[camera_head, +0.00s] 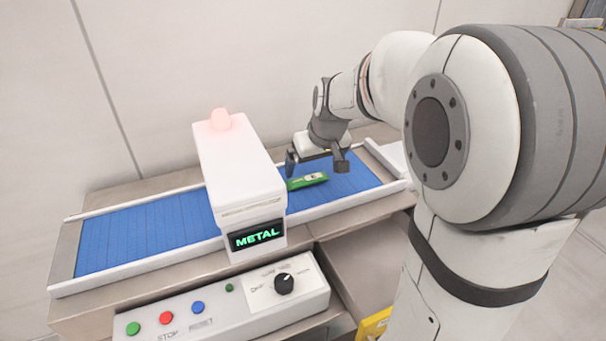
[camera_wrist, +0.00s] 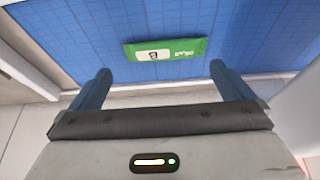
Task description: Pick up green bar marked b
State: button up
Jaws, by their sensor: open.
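The green bar (camera_head: 307,181) lies flat on the blue conveyor belt, just right of the white detector housing in the head view. In the wrist view the green bar (camera_wrist: 166,49) lies crosswise beyond my fingertips, with a white label bearing a dark mark; the mark is too small to read surely. My gripper (camera_head: 318,164) is open and empty above the belt, close to the bar. In the wrist view my gripper (camera_wrist: 159,70) has its two fingers spread, with the bar ahead of the gap and no finger visibly touching it.
The blue belt (camera_head: 130,232) runs between pale side rails. A white detector housing (camera_head: 238,170) with a red lamp and a "METAL" display straddles it left of my gripper. A control panel (camera_head: 222,300) with buttons and a knob stands in front. The wall is behind.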

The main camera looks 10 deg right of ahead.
aim_at(307, 178)
jog(key=x, duration=0.4)
jog(key=shift+s+a+f+p, duration=0.1)
jog(key=shift+a+f+p, duration=0.25)
jog(key=c, duration=0.9)
jog(key=shift+o, duration=0.2)
jog(key=shift+r, duration=0.15)
